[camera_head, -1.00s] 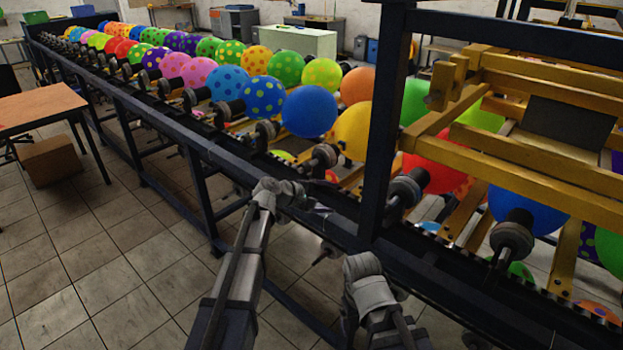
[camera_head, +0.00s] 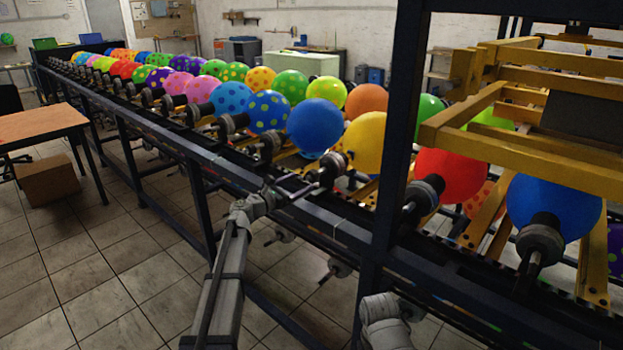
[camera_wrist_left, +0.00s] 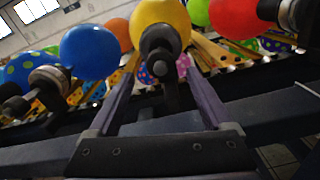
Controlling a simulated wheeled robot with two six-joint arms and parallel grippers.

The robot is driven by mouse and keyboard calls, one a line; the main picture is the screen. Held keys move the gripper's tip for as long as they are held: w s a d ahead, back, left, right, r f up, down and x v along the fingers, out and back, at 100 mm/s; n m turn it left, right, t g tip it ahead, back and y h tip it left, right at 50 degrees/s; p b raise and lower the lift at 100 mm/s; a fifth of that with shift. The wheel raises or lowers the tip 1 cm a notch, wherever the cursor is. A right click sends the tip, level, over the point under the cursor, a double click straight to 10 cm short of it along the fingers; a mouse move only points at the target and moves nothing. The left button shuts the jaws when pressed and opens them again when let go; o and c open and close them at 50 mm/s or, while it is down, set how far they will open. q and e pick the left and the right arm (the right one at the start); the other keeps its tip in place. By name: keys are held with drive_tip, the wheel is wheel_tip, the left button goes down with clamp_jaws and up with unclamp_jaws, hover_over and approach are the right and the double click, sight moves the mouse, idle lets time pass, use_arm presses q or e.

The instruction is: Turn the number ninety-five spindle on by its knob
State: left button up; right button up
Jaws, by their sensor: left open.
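My left gripper (camera_head: 305,187) is open at the near edge of the long conveyor rack, pointing at the spindle (camera_head: 334,168) of the yellow balloon (camera_head: 367,140). In the left wrist view the two fingers of my left gripper (camera_wrist_left: 160,98) stand either side of the dark knob (camera_wrist_left: 158,67) at that spindle's end. The knob lies in line between the fingertips; I cannot tell whether they touch it. The yellow balloon (camera_wrist_left: 163,14) is behind it. No spindle number is legible. My right arm shows at the bottom of the head view, but its gripper does not.
A blue balloon (camera_head: 315,124) on its spindle is to the left, a red balloon (camera_head: 452,173) to the right. A dark upright post (camera_head: 398,130) stands just right of the yellow balloon. Yellow frame bars (camera_head: 540,150) fill the right.

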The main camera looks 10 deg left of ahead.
sight(307, 179)
use_arm(q)
drive_tip(key=x, duration=0.6)
drive_tip(key=shift+w+d, duration=0.15)
drive_tip(key=shift+w, duration=0.05)
drive_tip(key=shift+c, duration=0.3)
clamp_jaws()
drive_tip(key=shift+m, duration=0.3)
